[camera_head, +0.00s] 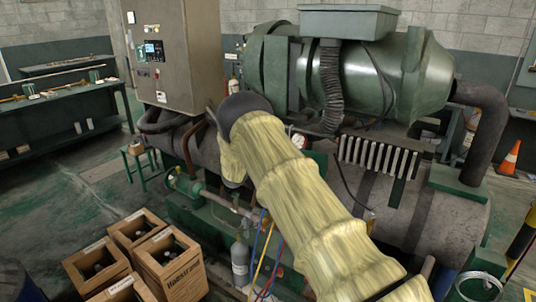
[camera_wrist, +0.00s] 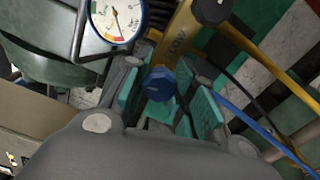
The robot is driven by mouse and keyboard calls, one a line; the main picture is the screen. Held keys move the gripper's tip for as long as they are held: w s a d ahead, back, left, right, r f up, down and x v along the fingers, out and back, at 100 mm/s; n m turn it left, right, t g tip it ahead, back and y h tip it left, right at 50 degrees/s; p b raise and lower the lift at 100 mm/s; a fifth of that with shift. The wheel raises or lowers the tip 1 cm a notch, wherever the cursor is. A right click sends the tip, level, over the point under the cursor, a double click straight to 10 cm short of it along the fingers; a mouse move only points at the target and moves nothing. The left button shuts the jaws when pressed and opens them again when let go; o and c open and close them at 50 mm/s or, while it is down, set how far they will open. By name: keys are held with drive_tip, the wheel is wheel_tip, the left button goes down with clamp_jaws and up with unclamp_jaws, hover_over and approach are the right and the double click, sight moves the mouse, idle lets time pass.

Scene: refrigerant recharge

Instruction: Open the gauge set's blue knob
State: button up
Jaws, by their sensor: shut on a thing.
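In the wrist view, the gauge set's blue knob (camera_wrist: 158,84) sits between the teal finger pads of my gripper (camera_wrist: 166,96). My gripper is shut on it, with a pad on either side. The knob is at the end of the gauge set's yellow body (camera_wrist: 176,42), which carries dark lettering. A blue-rimmed gauge (camera_wrist: 117,18) with a white face is just left of it. A dark knob (camera_wrist: 211,10) is at the top. In the head view, my arm hides the gripper and the blue knob.
Blue, red and yellow hoses hang beside a grey cylinder (camera_head: 240,262) in the head view. A yellow hose (camera_wrist: 265,60) and a blue hose (camera_wrist: 255,125) run right of my gripper. Wooden crates (camera_head: 165,262) stand at lower left. A large green machine (camera_head: 375,80) is behind.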

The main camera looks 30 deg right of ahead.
drive_tip(key=shift+a, duration=0.1)
drive_tip(key=o, duration=1.1)
drive_tip(key=shift+w, duration=0.15)
drive_tip(key=shift+c, duration=0.2)
drive_tip(key=v, duration=1.2)
drive_tip(key=shift+f, duration=0.1)
